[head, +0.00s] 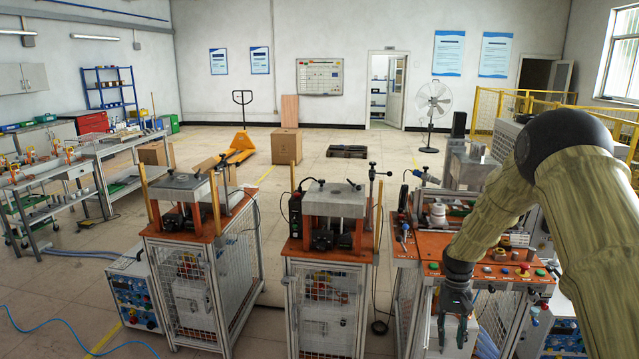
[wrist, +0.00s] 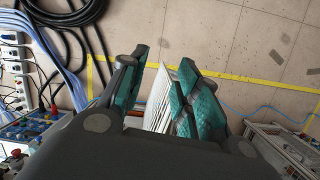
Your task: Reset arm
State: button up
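My arm, in a camouflage-like sleeve, reaches down on the right of the head view. My gripper (head: 452,333) hangs pointing down in front of the right orange-topped workstation (head: 485,271), near its button panel. In the wrist view my gripper (wrist: 163,62) has its two green-padded fingers apart, with a gap between them. A white ribbed surface (wrist: 160,97) shows between the fingers, close to the right one. I cannot tell what it is or how far below it lies.
Two more caged stands, middle (head: 330,262) and left (head: 205,240), stand beside the right workstation. A blue-fronted power box (head: 130,290) sits at lower left. The wrist view shows black hoses (wrist: 68,15), blue cables (wrist: 50,60) and yellow-taped floor (wrist: 240,77). Open floor lies behind the stands.

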jog(key=s+a+f+n+t+b, duration=0.1)
jog(key=s+a+f, duration=0.3)
jog(key=s+f, duration=0.65)
jog(key=s+a+f+n+b, duration=0.1)
jog(key=s+a+f, duration=0.3)
jog(key=s+f, duration=0.65)
jog(key=s+a+f+t+b, duration=0.1)
jog(key=s+a+f, duration=0.1)
jog(key=s, duration=1)
jog(key=s+a+f+n+t+b, duration=0.1)
jog(key=s+a+f+b, duration=0.1)
jog(key=s, duration=1.1)
notch_tip(320, 180, down, 2)
jog(key=shift+a, duration=0.75)
